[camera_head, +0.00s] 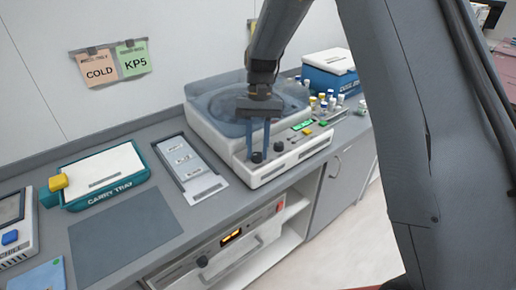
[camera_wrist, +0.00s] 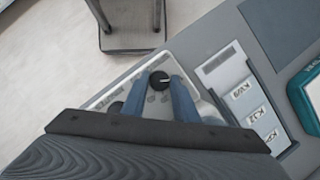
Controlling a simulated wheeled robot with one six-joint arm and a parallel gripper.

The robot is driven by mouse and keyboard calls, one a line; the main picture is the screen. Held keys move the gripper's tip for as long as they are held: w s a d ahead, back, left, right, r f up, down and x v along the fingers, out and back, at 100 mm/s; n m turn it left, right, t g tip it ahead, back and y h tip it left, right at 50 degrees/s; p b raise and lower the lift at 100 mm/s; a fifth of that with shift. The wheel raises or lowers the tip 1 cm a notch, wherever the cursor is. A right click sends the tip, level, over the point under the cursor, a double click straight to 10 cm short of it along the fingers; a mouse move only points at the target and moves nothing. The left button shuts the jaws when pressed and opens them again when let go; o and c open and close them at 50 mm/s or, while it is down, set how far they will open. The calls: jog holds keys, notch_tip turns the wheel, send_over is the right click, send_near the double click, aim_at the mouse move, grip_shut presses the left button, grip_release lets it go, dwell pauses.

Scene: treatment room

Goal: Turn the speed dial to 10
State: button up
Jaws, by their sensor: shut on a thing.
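A white centrifuge-like machine (camera_head: 232,138) with a clear round lid stands on the counter. Its sloped front panel carries two black dials and a green-lit display (camera_head: 302,125). My gripper (camera_head: 257,152) points down at the panel, its blue fingers on either side of the left black dial (camera_head: 257,157). In the wrist view the fingertips close on this dial (camera_wrist: 158,79); a white pointer mark on its top points right. The second black dial (camera_head: 279,146) is free, beside the gripper. The dial labels are too small to read.
Left of the machine lie a rack with labelled cards (camera_head: 189,168), a grey mat (camera_head: 122,232) and a carry tray (camera_head: 104,177). Small vials (camera_head: 322,103) and a blue-white box (camera_head: 329,71) stand to the right. A panel with an orange display (camera_head: 230,237) sits below the counter.

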jog(key=shift+w, duration=0.15)
jog(key=o, duration=1.1)
jog(key=shift+c, duration=0.2)
jog(key=shift+r, duration=0.1)
jog(key=b+v, duration=0.2)
jog(key=v, duration=0.5)
jog(key=shift+w+r+b, duration=0.15)
jog(key=shift+r+b, duration=0.1)
jog(key=shift+b, duration=0.1)
jog(key=shift+d, duration=0.1)
jog(key=s+d+f+n+t, duration=0.1)
jog(key=s+d+f+t, duration=0.2)
jog(key=s+d, duration=0.4)
jog(key=s+d+f+n+t+b, duration=0.1)
jog(key=s+d+f, duration=0.4)
jog(key=s, duration=0.7)
jog(key=shift+s+d+t+h, duration=0.35)
jog(key=shift+d+t, duration=0.55)
jog(key=shift+d, duration=0.3)
